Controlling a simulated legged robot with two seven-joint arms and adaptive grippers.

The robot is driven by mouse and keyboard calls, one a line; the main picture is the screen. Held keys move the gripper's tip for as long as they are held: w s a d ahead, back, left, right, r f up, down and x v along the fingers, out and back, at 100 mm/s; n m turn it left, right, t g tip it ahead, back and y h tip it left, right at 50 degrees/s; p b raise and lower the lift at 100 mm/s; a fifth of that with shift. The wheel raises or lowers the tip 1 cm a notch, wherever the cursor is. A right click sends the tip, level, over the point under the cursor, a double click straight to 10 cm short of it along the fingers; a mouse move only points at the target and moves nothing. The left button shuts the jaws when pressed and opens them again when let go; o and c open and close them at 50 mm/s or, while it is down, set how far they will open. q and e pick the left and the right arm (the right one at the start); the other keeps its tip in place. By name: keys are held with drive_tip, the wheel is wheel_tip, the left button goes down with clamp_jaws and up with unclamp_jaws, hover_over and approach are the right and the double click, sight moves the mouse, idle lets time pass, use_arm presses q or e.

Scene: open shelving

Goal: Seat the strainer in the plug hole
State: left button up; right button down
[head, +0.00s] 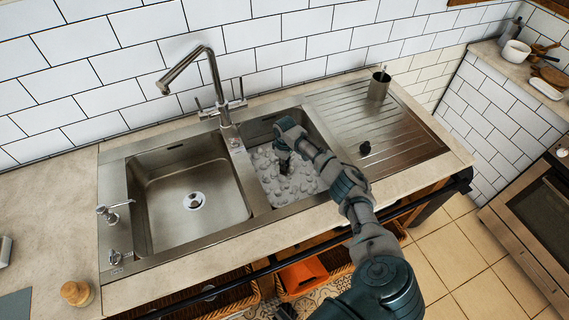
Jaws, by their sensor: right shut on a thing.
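My right gripper (284,164) points down into the right basin (257,120) of the steel sink, low over its pale, lumpy contents. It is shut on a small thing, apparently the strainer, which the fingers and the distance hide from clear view. A round plug hole fitting (194,200), pale with a dark centre, shows in the floor of the left basin (165,215). Any plug hole in the right basin is hidden.
A tall tap (213,75) stands behind the divider between the basins. The ribbed drainboard (400,125) on the right carries a small black knob-like thing (365,148) and a metal cup (379,85). The left basin is otherwise empty. A soap dispenser (112,212) stands at left.

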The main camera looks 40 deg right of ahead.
drive_tip(key=shift+f, duration=0.6)
drive_tip(key=c, duration=1)
unclamp_jaws()
drive_tip(key=shift+c, duration=0.2)
drive_tip(key=shift+r, duration=0.1)
wheel_tip(320, 180, up, 12)
